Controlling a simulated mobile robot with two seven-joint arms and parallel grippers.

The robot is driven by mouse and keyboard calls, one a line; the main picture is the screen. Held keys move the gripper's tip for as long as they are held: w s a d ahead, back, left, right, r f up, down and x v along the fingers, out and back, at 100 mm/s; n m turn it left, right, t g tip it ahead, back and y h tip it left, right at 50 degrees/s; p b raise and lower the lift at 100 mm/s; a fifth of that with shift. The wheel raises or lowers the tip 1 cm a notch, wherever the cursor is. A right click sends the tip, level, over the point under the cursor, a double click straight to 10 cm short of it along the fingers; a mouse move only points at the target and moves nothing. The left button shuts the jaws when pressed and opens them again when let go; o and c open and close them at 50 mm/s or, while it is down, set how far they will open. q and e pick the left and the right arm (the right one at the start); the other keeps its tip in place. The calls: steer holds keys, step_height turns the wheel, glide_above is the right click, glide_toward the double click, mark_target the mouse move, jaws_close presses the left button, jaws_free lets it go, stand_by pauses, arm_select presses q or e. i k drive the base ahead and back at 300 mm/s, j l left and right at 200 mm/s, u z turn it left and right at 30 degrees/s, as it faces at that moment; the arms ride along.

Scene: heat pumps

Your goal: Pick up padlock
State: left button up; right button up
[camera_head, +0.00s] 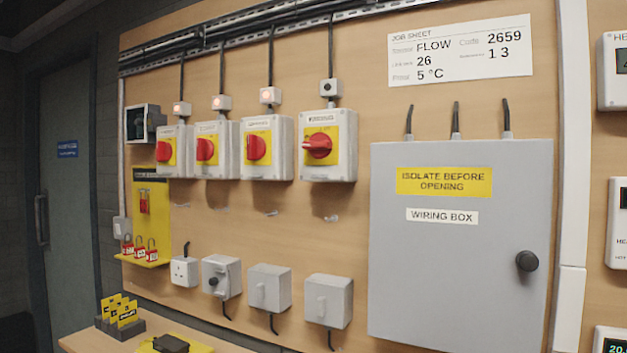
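Three small red padlocks with metal shackles stand in a row on the ledge of a yellow lockout board (151,180): a left padlock (127,246), a middle padlock (140,249) and a right padlock (152,251). Each has a pale label. Another red item (144,203) hangs higher on the same board; it is too small to tell whether it is a padlock or a hasp. Neither of my grippers shows in the head view.
Several isolator switches with red knobs (319,145) and sockets (184,271) sit on the wooden wall panel. A grey wiring box (460,270) is on the right. A bench (88,341) below holds a rack of yellow tags (121,312) and a black item (171,343).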

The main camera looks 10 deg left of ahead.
mark_target(128, 248)
steer(key=i+j+z, duration=0.1)
steer(key=j, duration=0.4)
steer(key=i+j, duration=0.15)
steer(key=j, duration=0.35)
steer(key=i+j+z, duration=0.15)
steer(key=j, duration=0.9)
steer(key=z, duration=0.05)
